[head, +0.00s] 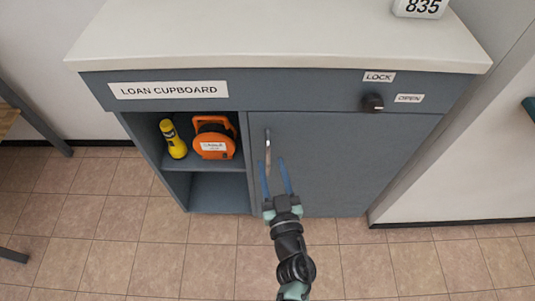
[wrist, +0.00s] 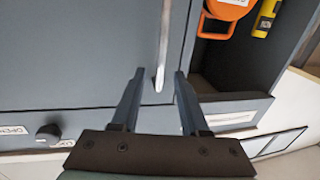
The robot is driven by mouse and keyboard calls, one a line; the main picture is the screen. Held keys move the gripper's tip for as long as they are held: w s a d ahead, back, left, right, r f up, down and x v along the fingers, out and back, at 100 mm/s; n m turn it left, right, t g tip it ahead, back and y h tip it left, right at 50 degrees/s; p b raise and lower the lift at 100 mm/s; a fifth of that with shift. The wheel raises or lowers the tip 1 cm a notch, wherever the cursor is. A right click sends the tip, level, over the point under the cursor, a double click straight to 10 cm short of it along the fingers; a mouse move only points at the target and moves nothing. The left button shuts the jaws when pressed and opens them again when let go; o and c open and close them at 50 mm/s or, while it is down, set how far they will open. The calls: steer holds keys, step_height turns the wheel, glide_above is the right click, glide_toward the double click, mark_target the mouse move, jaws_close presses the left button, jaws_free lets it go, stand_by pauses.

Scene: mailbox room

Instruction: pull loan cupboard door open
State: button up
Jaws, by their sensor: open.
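The grey loan cupboard (head: 285,90) has a grey door (head: 350,165) on its right side, which looks shut. A slim metal vertical handle (head: 268,145) is near the door's left edge; it also shows in the wrist view (wrist: 164,40). My gripper (head: 272,162) is open, its two blue fingers reaching to the handle's lower part. In the wrist view the handle's end lies between the fingertips (wrist: 159,72), with gaps at both sides. I cannot tell how deep the handle is between them. A dark knob (head: 372,103) sits between LOCK and OPEN labels; its exact setting is unclear.
Open shelves left of the door hold a yellow torch (head: 173,138) and an orange reel-like case (head: 213,138). The pale countertop (head: 270,35) carries an 835 sign (head: 421,7). A wall stands close at the right. The tiled floor (head: 190,250) in front is clear.

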mark_target(269, 156)
steer(key=w, duration=0.2)
steer(key=w+a+b, duration=0.1)
steer(key=w, duration=0.1)
steer(key=shift+w, duration=0.35)
jaws_close()
stand_by(1.2)
